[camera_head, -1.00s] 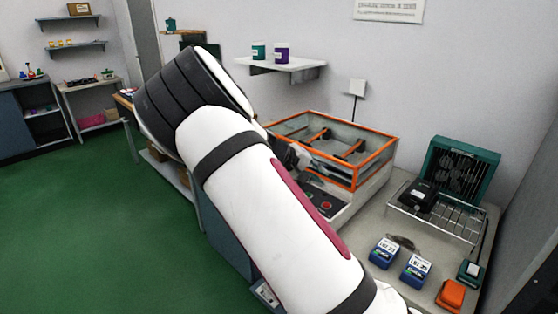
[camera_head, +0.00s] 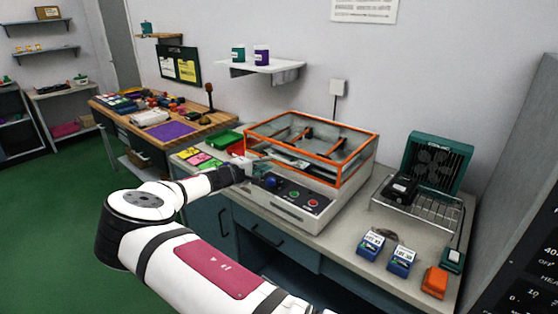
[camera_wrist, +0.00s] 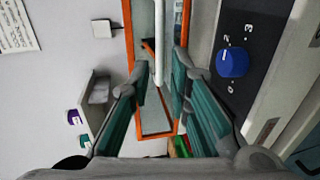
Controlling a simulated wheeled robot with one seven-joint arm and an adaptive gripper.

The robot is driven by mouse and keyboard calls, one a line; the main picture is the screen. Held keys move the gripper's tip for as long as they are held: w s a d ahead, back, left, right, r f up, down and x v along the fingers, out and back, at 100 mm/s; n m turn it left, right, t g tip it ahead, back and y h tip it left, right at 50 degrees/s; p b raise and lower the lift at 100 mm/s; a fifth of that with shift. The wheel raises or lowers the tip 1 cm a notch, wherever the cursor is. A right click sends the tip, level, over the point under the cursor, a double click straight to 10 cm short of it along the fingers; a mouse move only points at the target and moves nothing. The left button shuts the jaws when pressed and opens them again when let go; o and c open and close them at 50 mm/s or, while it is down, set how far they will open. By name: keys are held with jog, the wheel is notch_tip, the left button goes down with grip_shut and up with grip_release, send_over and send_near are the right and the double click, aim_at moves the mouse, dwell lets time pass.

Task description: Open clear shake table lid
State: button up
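The shake table (camera_head: 290,200) is a pale box on the bench with a control panel on its front. Its clear lid (camera_head: 345,165) has an orange frame and is down over the platform. In the wrist view the orange frame (camera_wrist: 129,25) runs beyond my fingers. My gripper (camera_head: 248,170) is at the lid's front left corner, above the panel's left end. In the wrist view my gripper (camera_wrist: 160,64) has its teal-padded fingers apart, with a pale bar (camera_wrist: 159,35) showing in the gap. I cannot tell whether they touch the lid.
A blue knob (camera_wrist: 232,58) sits on the panel close to my fingers. A wall shelf (camera_head: 265,68) with two jars hangs behind. Right of the shake table are a wire rack (camera_head: 425,210), a teal fan unit (camera_head: 440,160) and blue boxes (camera_head: 401,260).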

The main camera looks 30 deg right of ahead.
aim_at(279, 159)
jog(key=x, duration=0.8)
jog(key=shift+d, duration=0.4)
jog(key=shift+c, duration=0.5)
grip_shut()
